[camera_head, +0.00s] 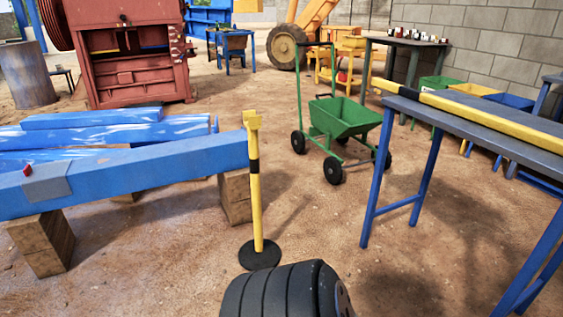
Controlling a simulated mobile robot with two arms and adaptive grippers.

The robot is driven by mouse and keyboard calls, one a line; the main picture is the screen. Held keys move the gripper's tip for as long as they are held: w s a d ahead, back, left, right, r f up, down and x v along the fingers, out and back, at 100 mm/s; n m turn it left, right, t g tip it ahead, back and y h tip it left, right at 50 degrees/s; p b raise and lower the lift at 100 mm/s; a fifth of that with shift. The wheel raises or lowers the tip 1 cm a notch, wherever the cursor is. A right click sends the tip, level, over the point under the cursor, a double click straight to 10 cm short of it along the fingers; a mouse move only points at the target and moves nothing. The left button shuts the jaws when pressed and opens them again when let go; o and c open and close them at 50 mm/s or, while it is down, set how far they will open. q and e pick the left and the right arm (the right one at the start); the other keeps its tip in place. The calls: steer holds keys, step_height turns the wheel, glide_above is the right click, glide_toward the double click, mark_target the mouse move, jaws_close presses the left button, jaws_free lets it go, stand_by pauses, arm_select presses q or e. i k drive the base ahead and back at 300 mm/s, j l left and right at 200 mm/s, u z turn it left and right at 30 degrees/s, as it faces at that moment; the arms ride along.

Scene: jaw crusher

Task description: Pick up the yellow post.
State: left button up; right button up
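A yellow post (256,195) with a black band stands upright on a round black base (260,254) on the dirt floor, just past the end of a blue beam. A second long yellow bar (490,122) with a black band lies along the top of the blue-legged table (480,137) at the right. Neither of my grippers shows in this view, so nothing is seen touching the post or the bar.
Blue beams (120,178) rest on wooden blocks (42,245) at the left. A green cart (340,116) stands behind the post. A red machine (125,60) is at the back left. Open dirt floor lies between the post and the table.

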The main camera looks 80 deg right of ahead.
mark_target(259, 252)
steer(key=z, duration=2.5)
